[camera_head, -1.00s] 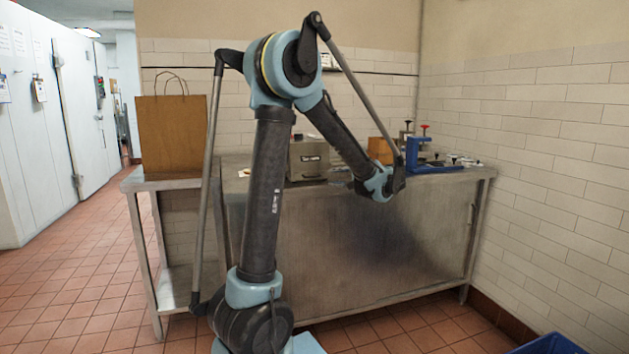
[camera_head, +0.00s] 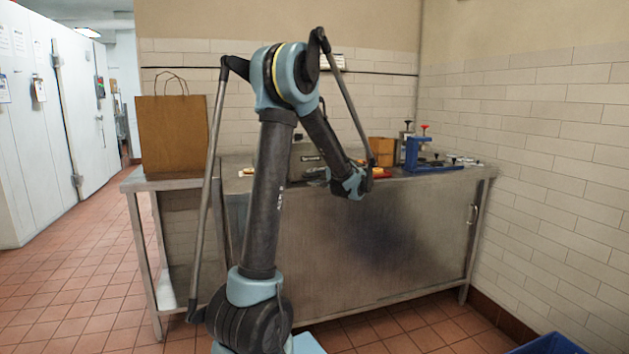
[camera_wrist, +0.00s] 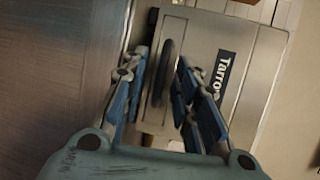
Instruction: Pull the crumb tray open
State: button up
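The metal toaster (camera_head: 306,150) stands on the steel counter and is partly hidden by my arm. In the wrist view its grey front (camera_wrist: 245,85) carries a dark label reading "Tarro…", turned sideways. A dark, long handle (camera_wrist: 168,72), apparently the crumb tray's, lies along the toaster's lower edge. My gripper (camera_wrist: 163,62) is open, with one blue-padded finger on each side of the handle. The fingers appear apart from it; I cannot tell how far the tips are from the toaster. In the head view my wrist hides most of the gripper.
The steel counter (camera_head: 350,235) has a brown paper bag (camera_head: 172,133) at its left end. Right of the toaster are a wooden box (camera_head: 381,150) and a blue stand (camera_head: 418,155). A tiled wall closes the right side.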

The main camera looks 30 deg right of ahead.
grip_shut()
